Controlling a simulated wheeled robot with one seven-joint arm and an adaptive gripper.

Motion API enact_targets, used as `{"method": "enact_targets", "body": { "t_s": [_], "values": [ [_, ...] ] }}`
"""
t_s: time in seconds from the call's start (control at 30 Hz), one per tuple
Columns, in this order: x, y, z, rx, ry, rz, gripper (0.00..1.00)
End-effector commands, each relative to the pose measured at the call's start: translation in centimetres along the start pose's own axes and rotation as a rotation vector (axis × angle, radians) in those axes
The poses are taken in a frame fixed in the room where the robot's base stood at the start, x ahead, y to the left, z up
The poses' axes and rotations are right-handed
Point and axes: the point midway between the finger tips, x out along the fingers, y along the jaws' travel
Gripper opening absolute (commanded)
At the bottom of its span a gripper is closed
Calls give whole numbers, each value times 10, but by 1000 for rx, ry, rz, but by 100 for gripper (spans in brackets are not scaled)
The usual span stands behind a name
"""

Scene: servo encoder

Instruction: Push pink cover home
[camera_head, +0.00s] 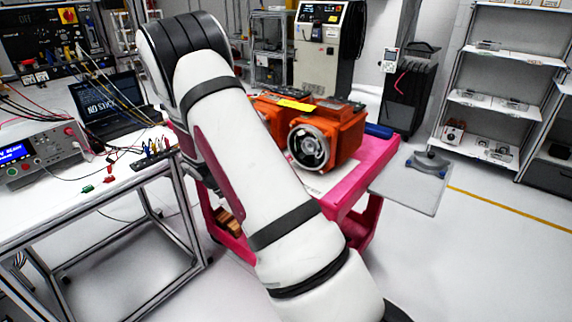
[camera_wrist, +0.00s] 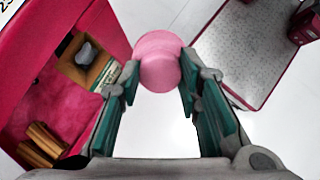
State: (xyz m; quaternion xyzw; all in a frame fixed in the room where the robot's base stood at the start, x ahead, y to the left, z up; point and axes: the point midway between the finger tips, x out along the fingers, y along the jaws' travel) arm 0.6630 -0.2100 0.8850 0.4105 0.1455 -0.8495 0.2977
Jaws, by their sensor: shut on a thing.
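A round pink cover (camera_wrist: 158,58) sits between the fingertips of my gripper (camera_wrist: 160,76) in the wrist view. The teal-padded fingers are closed on its two sides, and it is held over pale floor. The orange servo unit (camera_head: 345,138) stands on the pink cart (camera_head: 378,160) in the head view, with a round silver opening (camera_head: 311,146) facing forward. My arm crosses in front of the cart and hides part of it. The gripper and cover do not show clearly in the head view. The servo unit is not recognisable in the wrist view.
The wrist view shows the cart's pink side (camera_wrist: 100,30) at left, with a wooden box (camera_wrist: 72,62) and wooden blocks (camera_wrist: 42,142) inside. A workbench (camera_head: 110,180) with instruments stands left. A grey platform (camera_head: 405,190) lies right of the cart.

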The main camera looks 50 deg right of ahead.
Motion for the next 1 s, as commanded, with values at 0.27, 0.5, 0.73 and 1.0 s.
{"method": "enact_targets", "body": {
  "t_s": [0.27, 0.5, 0.73, 1.0],
  "values": [
    [13, 82, 57, -276, -446, 334, 0],
    [0, 146, 80, -387, -696, 638, 0],
    [-15, 186, 80, -428, -806, 844, 0],
    [-20, 200, 78, -436, -829, 910, 0]
  ]
}}
